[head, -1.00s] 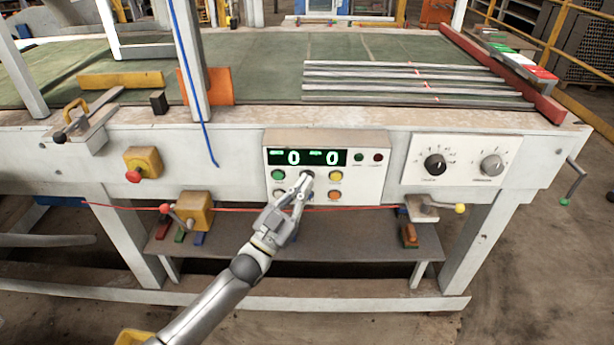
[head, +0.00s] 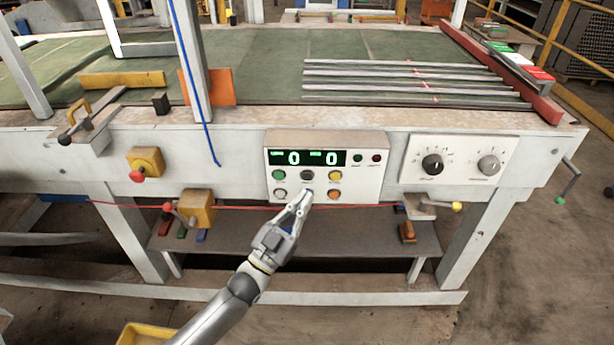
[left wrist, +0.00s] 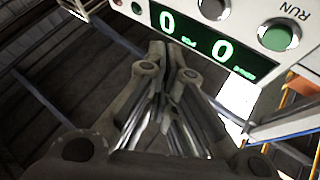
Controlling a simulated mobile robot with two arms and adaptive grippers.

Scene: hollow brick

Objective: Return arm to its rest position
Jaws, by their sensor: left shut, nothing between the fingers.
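My left gripper (head: 303,196) is shut and empty. In the head view it is just in front of the lower part of the white control panel (head: 377,188), below the black button (head: 307,175). It hides part of the panel's lower middle. In the left wrist view the shut fingers (left wrist: 165,60) point toward the panel's green display (left wrist: 190,38), which shows zeros. The green RUN button (left wrist: 278,36) is to the right of the fingers there. My right gripper is not in view.
The panel is on the front beam of a long machine table (head: 270,55). Levers with coloured knobs (head: 457,207) stick out from the front. A lower shelf (head: 340,236) runs beneath. A yellow bin (head: 146,334) is on the floor. Open floor is at the lower right.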

